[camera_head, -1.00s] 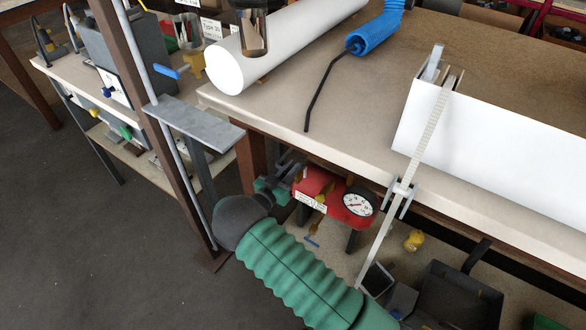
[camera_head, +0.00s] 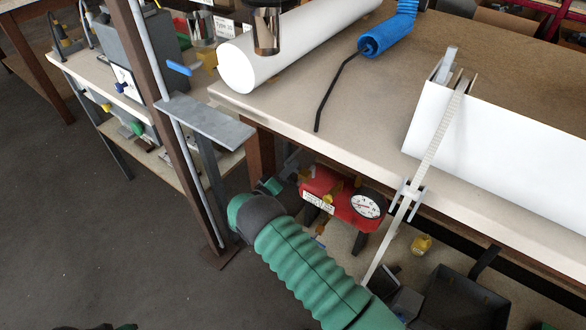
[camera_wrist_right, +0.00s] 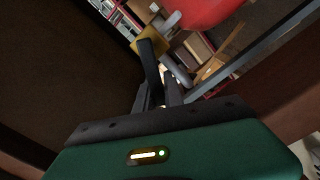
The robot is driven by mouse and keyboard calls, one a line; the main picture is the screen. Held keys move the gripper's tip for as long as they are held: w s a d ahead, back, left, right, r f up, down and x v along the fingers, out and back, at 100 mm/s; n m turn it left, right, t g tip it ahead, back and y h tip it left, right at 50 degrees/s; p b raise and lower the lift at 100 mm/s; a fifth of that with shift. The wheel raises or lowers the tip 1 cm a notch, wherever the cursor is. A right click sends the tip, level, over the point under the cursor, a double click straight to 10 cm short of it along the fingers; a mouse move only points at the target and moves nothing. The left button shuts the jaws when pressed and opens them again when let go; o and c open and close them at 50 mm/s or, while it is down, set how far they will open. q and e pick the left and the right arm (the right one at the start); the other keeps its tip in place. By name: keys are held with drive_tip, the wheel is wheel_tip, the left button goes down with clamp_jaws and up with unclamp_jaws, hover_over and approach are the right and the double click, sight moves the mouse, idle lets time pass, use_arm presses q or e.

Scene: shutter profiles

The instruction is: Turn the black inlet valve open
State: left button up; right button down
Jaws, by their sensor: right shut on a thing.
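A red tank (camera_head: 342,200) with a round white gauge (camera_head: 366,205) and yellow fittings stands on the shelf under the workbench. Its red underside (camera_wrist_right: 195,12) is at the top of the right wrist view. There, a black lever, the inlet valve's handle (camera_wrist_right: 150,66), runs from a yellow fitting (camera_wrist_right: 150,42) down between my right gripper's fingers (camera_wrist_right: 160,92), which are shut on it. In the head view my right gripper (camera_head: 286,176) is left of the tank, mostly hidden by my green-sleeved forearm. The handle is hidden there.
The bench edge (camera_head: 300,140) overhangs the tank. A brown post with a grey plate (camera_head: 205,120) stands left of my right arm. A pale strip (camera_head: 425,170) hangs in front of the shelf right of the tank. Dark bins (camera_head: 465,300) sit lower right.

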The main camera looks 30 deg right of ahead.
drive_tip(key=shift+w+a+f+n+b, duration=0.2)
drive_tip(key=shift+f+n, duration=0.3)
drive_tip(key=shift+n, duration=0.55)
drive_tip(key=shift+w+a+f+n+b, duration=0.15)
drive_tip(key=shift+f+n+b, duration=0.25)
drive_tip(key=shift+n, duration=0.7)
drive_tip(key=shift+w+a+f+n+b, duration=0.15)
drive_tip(key=shift+f+n, duration=0.45)
drive_tip(key=shift+n, duration=0.45)
drive_tip(key=c, duration=1.5)
unclamp_jaws()
drive_tip(key=shift+f, duration=0.15)
drive_tip(key=shift+o, duration=0.3)
drive_tip(key=shift+d+r, duration=0.1)
drive_tip(key=shift+r, duration=0.1)
